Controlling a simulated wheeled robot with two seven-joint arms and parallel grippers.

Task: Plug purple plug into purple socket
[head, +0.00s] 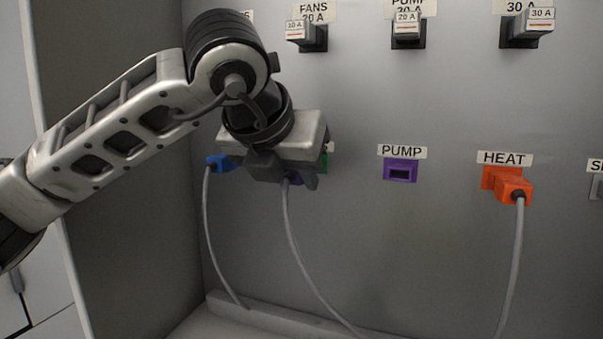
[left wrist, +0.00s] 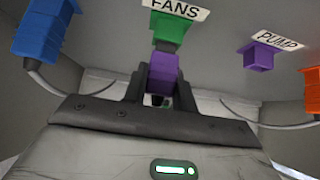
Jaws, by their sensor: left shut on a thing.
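The purple plug (left wrist: 163,70) is held between the fingers of my left gripper (left wrist: 160,88). My right gripper is not in view.
A blue plug (head: 219,162) with its cable is at the left. An orange plug (head: 513,188) sits at the HEAT socket on the right. Breaker switches (head: 407,30) line the panel above. The panel between my gripper and the purple socket is clear.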

